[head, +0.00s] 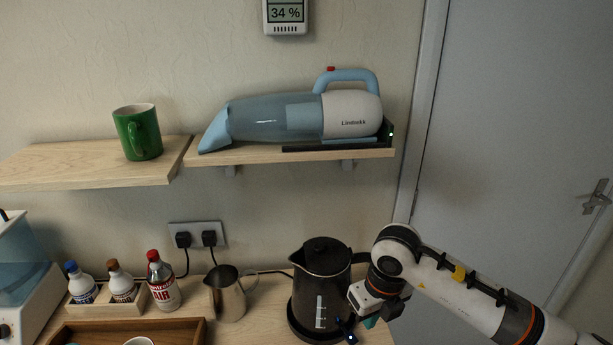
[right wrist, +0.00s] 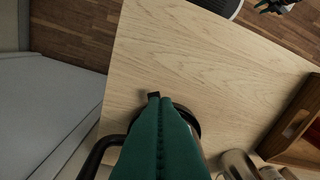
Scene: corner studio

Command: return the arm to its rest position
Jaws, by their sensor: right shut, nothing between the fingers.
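My right arm (head: 455,285) comes in from the right in the head view. My right gripper (head: 368,318) is in front of the black kettle (head: 324,270), over its right side. In the right wrist view the green fingers (right wrist: 160,100) are shut together with nothing between them. They hide much of the kettle, whose dark handle (right wrist: 95,155) and rim show around them. I cannot tell whether the gripper touches the kettle.
The counter (right wrist: 200,60) is clear in front of the kettle. A metal pitcher (head: 229,293), bottles (head: 162,282) and a wooden tray (head: 100,331) stand to its left. Shelves above hold a green mug (head: 138,132) and a handheld vacuum (head: 290,115). A grey door (head: 510,140) is at right.

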